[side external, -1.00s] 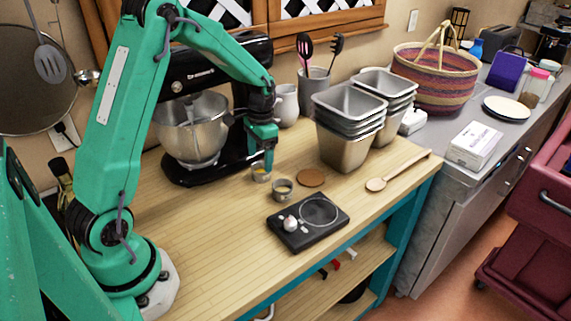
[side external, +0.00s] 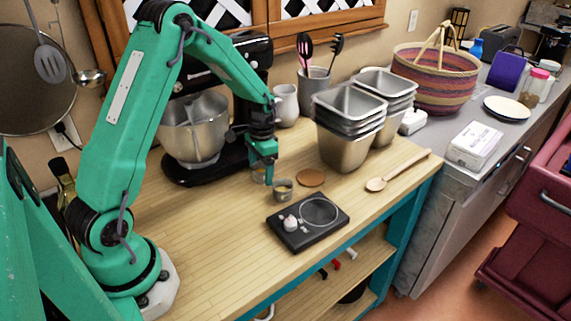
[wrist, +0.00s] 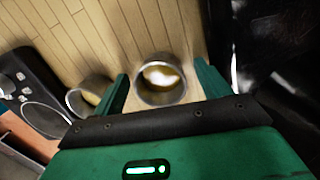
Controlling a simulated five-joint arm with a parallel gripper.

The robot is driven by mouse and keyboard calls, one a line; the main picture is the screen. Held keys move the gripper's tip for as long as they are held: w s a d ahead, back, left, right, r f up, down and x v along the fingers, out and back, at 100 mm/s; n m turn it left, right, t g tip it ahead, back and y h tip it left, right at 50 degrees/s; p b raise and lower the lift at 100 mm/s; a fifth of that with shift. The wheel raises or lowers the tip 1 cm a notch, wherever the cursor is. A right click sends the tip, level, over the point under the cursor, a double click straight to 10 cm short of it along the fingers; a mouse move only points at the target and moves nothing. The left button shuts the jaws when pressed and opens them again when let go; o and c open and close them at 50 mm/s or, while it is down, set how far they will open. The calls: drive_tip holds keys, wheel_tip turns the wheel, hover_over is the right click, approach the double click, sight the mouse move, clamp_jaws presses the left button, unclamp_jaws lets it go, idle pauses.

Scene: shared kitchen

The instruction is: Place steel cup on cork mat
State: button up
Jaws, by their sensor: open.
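Two small steel cups stand on the wooden worktop. The nearer cup (side external: 283,190) is in the open, with something yellowish inside. The other cup (side external: 259,178) is mostly hidden behind my gripper (side external: 265,170). In the wrist view this second cup (wrist: 160,95) sits between the two green fingers of my gripper (wrist: 162,78), which are open on either side of it. I cannot tell whether a finger touches it. The nearer cup also shows in the wrist view (wrist: 90,97), left of the fingers. The round brown cork mat (side external: 310,177) lies bare to the right of both cups.
A black scale (side external: 308,222) lies in front of the cups. A black stand mixer (side external: 205,110) stands close behind my gripper. Stacked steel pans (side external: 348,140) stand behind the mat, with a wooden spoon (side external: 395,172) to the right. The left front worktop is clear.

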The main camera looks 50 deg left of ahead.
drive_tip(key=c, duration=1.2)
drive_tip(key=shift+r, duration=0.2)
drive_tip(key=shift+r, duration=0.6)
wheel_tip(320, 180, up, 2)
drive_tip(key=shift+r, duration=0.2)
drive_tip(key=s+d+r, duration=0.2)
drive_tip(key=d+r, duration=0.5)
drive_tip(key=d, duration=0.4)
drive_tip(key=shift+s+d, duration=0.2)
drive_tip(key=shift+s, duration=0.05)
drive_tip(key=shift+n, duration=0.7)
drive_tip(key=r, duration=0.2)
drive_tip(key=w+d+r, duration=0.1)
drive_tip(key=r, duration=0.2)
drive_tip(key=d+r, duration=0.1)
drive_tip(key=r, duration=0.1)
drive_tip(key=shift+w+d+r, duration=0.15)
drive_tip(key=shift+d+r, duration=0.1)
drive_tip(key=shift+r, duration=0.15)
